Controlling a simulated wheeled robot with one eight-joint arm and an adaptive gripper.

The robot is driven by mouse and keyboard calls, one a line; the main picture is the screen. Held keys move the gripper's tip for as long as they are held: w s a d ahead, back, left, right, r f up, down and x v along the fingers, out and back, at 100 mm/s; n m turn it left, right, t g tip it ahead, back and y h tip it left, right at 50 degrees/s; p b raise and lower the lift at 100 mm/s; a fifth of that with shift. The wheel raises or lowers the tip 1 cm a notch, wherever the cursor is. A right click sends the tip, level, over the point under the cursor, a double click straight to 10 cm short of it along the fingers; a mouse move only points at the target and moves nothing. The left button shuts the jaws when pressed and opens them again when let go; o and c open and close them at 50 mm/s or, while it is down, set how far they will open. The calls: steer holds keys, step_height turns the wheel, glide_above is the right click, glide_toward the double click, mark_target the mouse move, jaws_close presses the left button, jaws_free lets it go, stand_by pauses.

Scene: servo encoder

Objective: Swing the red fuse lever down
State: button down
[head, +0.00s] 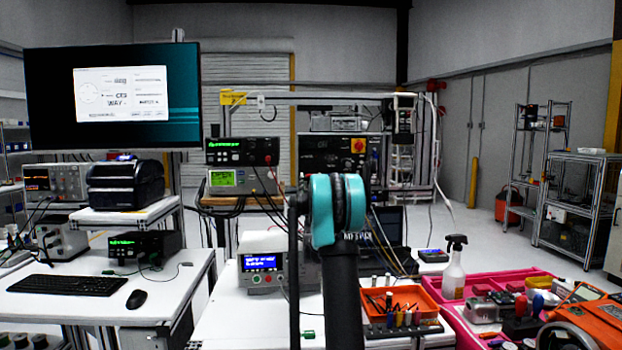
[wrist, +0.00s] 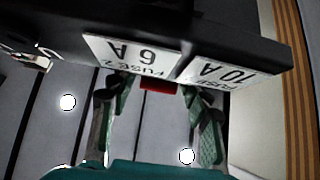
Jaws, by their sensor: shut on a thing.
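The red fuse lever (wrist: 158,85) shows in the wrist view as a short red block under the edge of a dark bar (wrist: 225,40). My gripper (wrist: 157,92) has its two green-and-black fingers on either side of the lever, shut on it. Most of the lever is hidden behind the bar and fingertips. White labels are on the bar, upside down in this view: one reads 6A, fuse 2 (wrist: 130,54), the other 10A (wrist: 215,72). In the head view my own arm fills the middle, and neither the lever nor my gripper can be made out.
In the wrist view, a grey panel (wrist: 60,130) with dark slots lies behind the fingers, and an orange-brown striped edge (wrist: 290,90) is at right. In the head view, a spray bottle (head: 454,268), an orange tray (head: 404,297) and a pink tray (head: 513,279) are right of my arm.

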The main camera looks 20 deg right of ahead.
steer(key=shift+f+t, duration=0.25)
steer(key=shift+t, duration=0.05)
steer(key=c, duration=0.7)
jaws_free()
steer(key=shift+c, duration=0.2)
steer(key=v, duration=0.7)
steer(key=shift+s+f, duration=0.2)
